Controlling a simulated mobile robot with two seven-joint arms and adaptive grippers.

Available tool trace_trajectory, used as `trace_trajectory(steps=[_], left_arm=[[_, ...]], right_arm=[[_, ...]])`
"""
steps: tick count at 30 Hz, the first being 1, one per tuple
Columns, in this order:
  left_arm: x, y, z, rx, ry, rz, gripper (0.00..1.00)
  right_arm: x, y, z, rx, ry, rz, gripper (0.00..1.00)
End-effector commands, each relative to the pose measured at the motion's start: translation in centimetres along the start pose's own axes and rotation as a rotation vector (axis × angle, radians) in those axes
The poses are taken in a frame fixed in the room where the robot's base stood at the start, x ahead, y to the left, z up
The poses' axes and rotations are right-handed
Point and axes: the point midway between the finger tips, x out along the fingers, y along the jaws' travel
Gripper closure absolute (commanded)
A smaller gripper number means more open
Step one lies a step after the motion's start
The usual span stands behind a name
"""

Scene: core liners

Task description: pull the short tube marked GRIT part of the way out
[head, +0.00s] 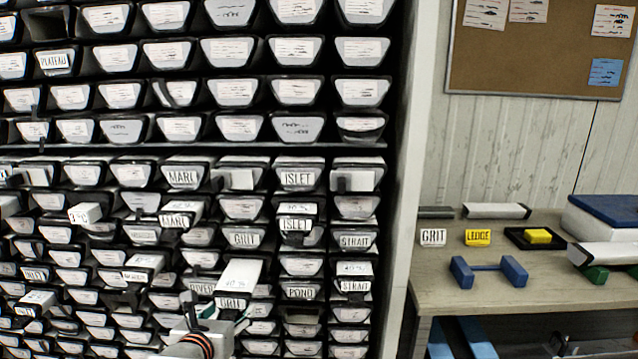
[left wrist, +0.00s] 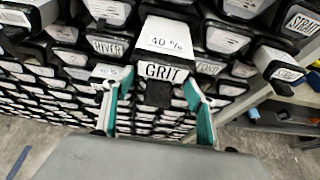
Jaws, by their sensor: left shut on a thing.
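The tube marked GRIT (head: 240,275) sticks out of the lower part of the rack, with a long stretch of its white top showing. In the left wrist view its white top reads 40 % and its GRIT end label (left wrist: 165,71) faces me, with a black tab below it. My left gripper (head: 215,314) is at its front end. In the left wrist view the gripper's teal fingers (left wrist: 156,98) are on either side of the tube's end, shut on it. Another label reading GRIT (head: 245,239) is higher in the rack, on a tube farther in. My right gripper is not in view.
Neighbouring tubes marked RIVER (left wrist: 109,47) and POND (head: 300,293) flank it. Several others stick out, such as STRAIT (head: 355,285) and ISLET (head: 296,224). A workbench (head: 450,292) at the right holds a GRIT card (head: 433,237), a LEDGE card (head: 478,237) and a blue cradle (head: 489,270).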

Motion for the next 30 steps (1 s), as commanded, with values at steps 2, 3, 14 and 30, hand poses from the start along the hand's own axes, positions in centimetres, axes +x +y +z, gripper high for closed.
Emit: trace_trajectory(steps=[2, 3, 14, 30], left_arm=[[-0.7, -0.1, -0.1, 0.000, -0.002, -0.002, 0.99], [-0.9, -0.1, -0.1, 0.000, -0.002, -0.001, 0.99], [-3.1, -0.1, -1.3, 0.000, 0.000, -0.001, 0.99], [-6.6, -0.2, -2.8, 0.001, 0.002, -0.001, 0.99]], right_arm=[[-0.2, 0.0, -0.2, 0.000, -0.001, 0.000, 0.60], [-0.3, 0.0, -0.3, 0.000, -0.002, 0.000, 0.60], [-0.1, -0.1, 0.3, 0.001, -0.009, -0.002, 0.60], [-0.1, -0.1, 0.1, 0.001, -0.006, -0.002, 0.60]])
